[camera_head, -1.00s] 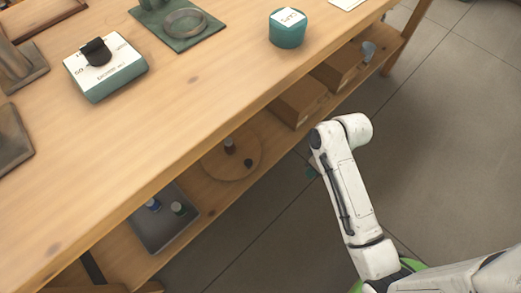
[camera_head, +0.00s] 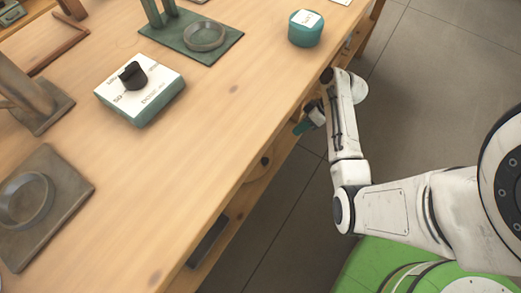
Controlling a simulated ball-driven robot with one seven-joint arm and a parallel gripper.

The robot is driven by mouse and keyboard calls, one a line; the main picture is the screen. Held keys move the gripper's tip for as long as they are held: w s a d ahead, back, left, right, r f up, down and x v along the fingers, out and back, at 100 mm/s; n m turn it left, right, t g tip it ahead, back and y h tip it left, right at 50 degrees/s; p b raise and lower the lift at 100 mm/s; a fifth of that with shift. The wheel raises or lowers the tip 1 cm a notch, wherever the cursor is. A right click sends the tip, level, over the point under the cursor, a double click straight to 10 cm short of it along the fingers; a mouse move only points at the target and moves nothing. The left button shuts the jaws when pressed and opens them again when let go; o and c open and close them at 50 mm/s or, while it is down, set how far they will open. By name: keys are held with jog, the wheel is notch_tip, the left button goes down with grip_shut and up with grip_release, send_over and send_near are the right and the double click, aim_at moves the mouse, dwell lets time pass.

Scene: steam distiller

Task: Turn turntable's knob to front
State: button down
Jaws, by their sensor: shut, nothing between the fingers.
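The turntable (camera_head: 257,173) is a round wooden disc on the lower shelf under the table. Most of it is hidden by the tabletop edge; only a sliver of its right side shows. A small dark knob (camera_head: 265,161) shows at that sliver. My gripper (camera_head: 301,128), dark and teal, is shut and empty. It hangs beside the table's right edge, above and to the right of the turntable, apart from it in the picture.
On the tabletop (camera_head: 200,205) stand a teal box with a black dial (camera_head: 141,105), a teal round container (camera_head: 305,32), a green stand (camera_head: 205,48) and a grey base with a ring (camera_head: 40,210). A dark tray (camera_head: 208,243) shows on the shelf.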

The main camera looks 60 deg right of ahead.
jog(key=b, duration=0.4)
send_near(272, 161)
jog(key=w, duration=0.2)
jog(key=w+f, duration=0.1)
jog(key=shift+w+d+f, duration=0.15)
jog(key=shift+w+d, duration=0.1)
jog(key=shift+d, duration=0.15)
jog(key=a, duration=0.3)
jog(key=shift+w+f, duration=0.2)
jog(key=shift+f, duration=0.15)
jog(key=shift+a, duration=0.6)
jog(key=shift+a+r+p, duration=0.15)
jog(key=shift+a+p, duration=0.35)
jog(key=shift+p, duration=0.2)
jog(key=shift+a, duration=0.2)
